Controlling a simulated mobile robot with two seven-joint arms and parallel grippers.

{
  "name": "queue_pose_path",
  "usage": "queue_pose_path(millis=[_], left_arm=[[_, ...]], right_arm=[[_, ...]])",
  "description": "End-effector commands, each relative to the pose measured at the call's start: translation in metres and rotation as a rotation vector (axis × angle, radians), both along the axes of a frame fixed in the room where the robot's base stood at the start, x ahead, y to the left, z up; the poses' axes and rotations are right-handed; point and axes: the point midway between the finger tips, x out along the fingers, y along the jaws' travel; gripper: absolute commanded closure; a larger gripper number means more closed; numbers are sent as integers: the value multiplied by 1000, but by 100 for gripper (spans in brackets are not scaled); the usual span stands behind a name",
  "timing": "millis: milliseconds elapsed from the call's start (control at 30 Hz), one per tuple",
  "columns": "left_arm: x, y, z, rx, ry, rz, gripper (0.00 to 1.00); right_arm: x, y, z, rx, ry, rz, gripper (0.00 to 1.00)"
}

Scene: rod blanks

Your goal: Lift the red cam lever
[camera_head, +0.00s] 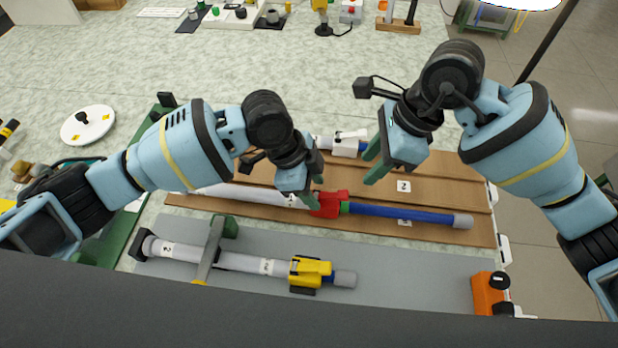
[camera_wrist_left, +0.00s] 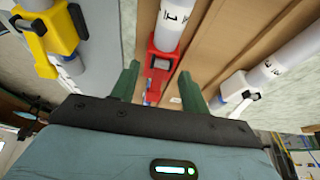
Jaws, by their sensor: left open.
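The red cam lever sits on a red clamp (camera_head: 328,204), which is fixed around a rod with a white section to its left and a blue section (camera_head: 400,214) to its right. The rod lies on a brown board. My left gripper (camera_head: 308,184) is open just left of the red clamp, above the rod. In the left wrist view the red clamp (camera_wrist_left: 160,58) shows beyond and between the open green fingers (camera_wrist_left: 159,85), with no visible grip on it. My right gripper (camera_head: 374,160) hangs to the right, above the board, its fingers apart and empty.
A grey rod with a yellow clamp (camera_head: 310,270) lies in front on a grey mat. An orange block (camera_head: 490,292) stands at the front right.

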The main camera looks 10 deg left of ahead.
Motion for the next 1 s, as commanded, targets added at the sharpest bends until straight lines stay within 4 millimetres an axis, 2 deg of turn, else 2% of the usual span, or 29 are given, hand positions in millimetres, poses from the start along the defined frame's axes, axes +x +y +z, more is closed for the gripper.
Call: queue_pose_path(millis=[200, 400, 767, 1000], left_arm=[[-1, -12, -29, 1, 1, 1, 55], [-1, -19, -45, 0, 1, 1, 55], [-1, -20, -49, 0, -1, 0, 55], [-1, -20, -48, 0, -1, 1, 86]], right_arm=[[0, 0, 0, 0, 0, 0, 64], [0, 0, 0, 0, 0, 0, 64], [0, 0, 0, 0, 0, 0, 64], [0, 0, 0, 0, 0, 0, 64]])
